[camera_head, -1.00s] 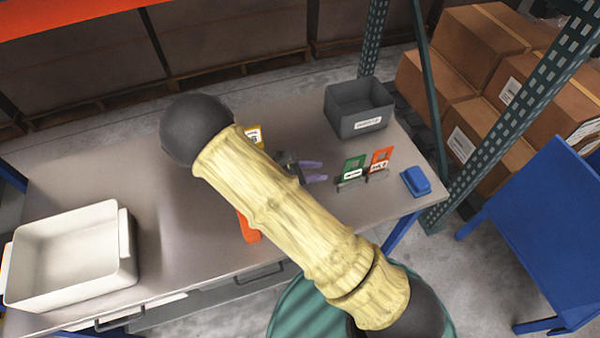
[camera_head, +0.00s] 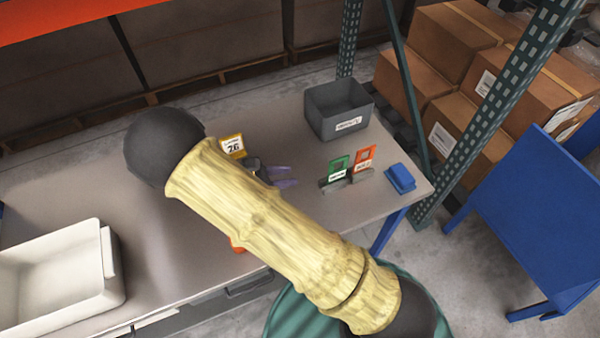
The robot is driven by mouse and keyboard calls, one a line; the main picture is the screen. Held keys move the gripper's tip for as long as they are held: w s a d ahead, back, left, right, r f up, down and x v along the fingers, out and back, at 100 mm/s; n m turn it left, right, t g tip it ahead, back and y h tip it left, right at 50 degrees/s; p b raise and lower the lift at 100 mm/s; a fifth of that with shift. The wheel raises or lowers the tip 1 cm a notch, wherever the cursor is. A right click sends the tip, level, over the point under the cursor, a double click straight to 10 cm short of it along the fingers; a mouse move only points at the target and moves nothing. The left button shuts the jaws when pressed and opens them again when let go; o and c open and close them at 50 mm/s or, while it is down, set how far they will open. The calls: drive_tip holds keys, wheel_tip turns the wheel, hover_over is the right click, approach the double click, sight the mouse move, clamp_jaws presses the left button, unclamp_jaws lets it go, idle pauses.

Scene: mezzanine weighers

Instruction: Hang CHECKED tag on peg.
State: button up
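A green tag (camera_head: 339,166) stands upright in a small grey holder on the grey table; its white label is too small to read. An orange-red tag (camera_head: 364,157) stands just right of it. I cannot tell which tag is marked CHECKED. My gripper (camera_head: 284,176) shows past my bamboo-coloured arm link, left of the green tag and apart from it. Its two lavender fingers point right, spread with an empty gap between them. A yellow sign reading 26 (camera_head: 232,146) stands behind the arm. No peg can be made out; my arm hides part of the table.
A dark grey bin (camera_head: 325,122) stands at the table's back right. A blue object (camera_head: 400,179) lies near the right end. A white tray (camera_head: 112,285) is at the left front. A green rack post (camera_head: 480,110) rises beyond the right end. An orange thing (camera_head: 237,245) is mostly hidden.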

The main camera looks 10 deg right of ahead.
drive_tip(key=s+d+r+m+y, duration=0.4)
drive_tip(key=d+r+m+y, duration=0.2)
drive_tip(key=m, duration=0.4)
drive_tip(key=s+d+r+m+g+y, duration=0.1)
drive_tip(key=s+d+r+m+y, duration=0.4)
drive_tip(key=m, duration=0.6)
drive_tip(key=d+r+y, duration=0.1)
drive_tip(key=d+y, duration=0.1)
drive_tip(key=shift+s+d+m+g, duration=0.25)
drive_tip(key=shift+d+m+g, duration=0.05)
drive_tip(key=shift+d, duration=0.1)
drive_tip(key=shift+o, duration=0.4)
drive_tip(key=shift+r, duration=0.15)
